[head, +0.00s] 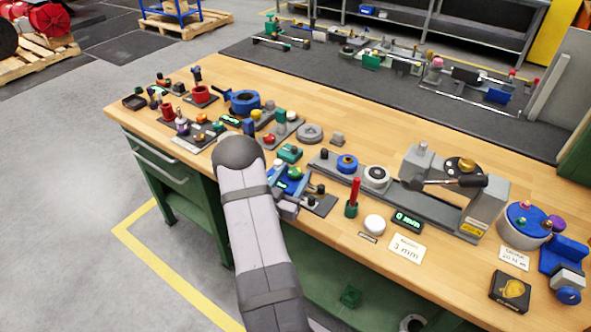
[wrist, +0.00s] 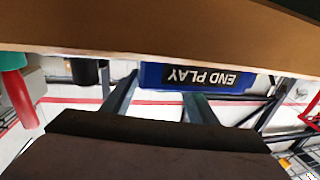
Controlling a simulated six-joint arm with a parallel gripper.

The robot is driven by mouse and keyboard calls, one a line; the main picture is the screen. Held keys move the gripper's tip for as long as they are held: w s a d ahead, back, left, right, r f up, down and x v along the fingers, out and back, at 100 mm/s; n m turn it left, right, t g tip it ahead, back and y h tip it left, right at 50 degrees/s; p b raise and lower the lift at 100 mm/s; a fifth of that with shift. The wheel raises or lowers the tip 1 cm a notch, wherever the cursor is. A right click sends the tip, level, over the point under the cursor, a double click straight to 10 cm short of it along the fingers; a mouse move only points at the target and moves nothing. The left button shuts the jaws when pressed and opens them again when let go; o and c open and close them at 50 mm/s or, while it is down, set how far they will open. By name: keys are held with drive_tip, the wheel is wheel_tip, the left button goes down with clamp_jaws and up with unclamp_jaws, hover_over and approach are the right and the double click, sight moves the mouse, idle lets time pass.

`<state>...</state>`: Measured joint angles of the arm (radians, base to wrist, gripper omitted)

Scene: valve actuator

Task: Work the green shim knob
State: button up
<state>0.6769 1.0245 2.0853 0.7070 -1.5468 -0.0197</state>
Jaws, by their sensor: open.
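A green knob (head: 295,173) sits on top of a small blue fixture (head: 284,186) near the front edge of the bench, just right of my arm. I take it as the shim knob, but its label cannot be read. In the wrist view, a blue block (wrist: 195,77) carries an upside-down END PLAY label, and no green knob shows. My gripper (wrist: 160,86) is open, its two dark fingers apart and pointing at the blue block, with nothing seen between them. In the head view, I cannot make out the fingertips clearly.
A red handle in a green base (head: 352,207) stands to the right, near a white round button (head: 375,224), a display (head: 407,220) and a 3 mm card (head: 406,249). A long grey fixture with a blue ring (head: 347,163) lies behind. Small devices crowd the wooden bench (head: 330,231).

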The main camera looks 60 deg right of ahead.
drive_tip(key=shift+w+d, duration=0.15)
drive_tip(key=shift+d, duration=0.55)
drive_tip(key=c, duration=1.1)
drive_tip(key=shift+o, duration=0.2)
drive_tip(key=shift+w+f+m+g+b, duration=0.1)
drive_tip(key=shift+m+g+b, duration=0.35)
drive_tip(key=shift+g, duration=0.15)
drive_tip(key=m+g+b, duration=0.2)
drive_tip(key=g, duration=0.2)
drive_tip(key=shift+f+m+b, duration=0.1)
drive_tip(key=shift+m+b, duration=0.15)
drive_tip(key=shift+b, duration=0.1)
drive_tip(key=m+g+b, duration=0.2)
drive_tip(key=g, duration=0.1)
drive_tip(key=shift+m+g+y, duration=0.3)
drive_tip(key=shift+g, duration=0.2)
drive_tip(key=shift+r, duration=0.2)
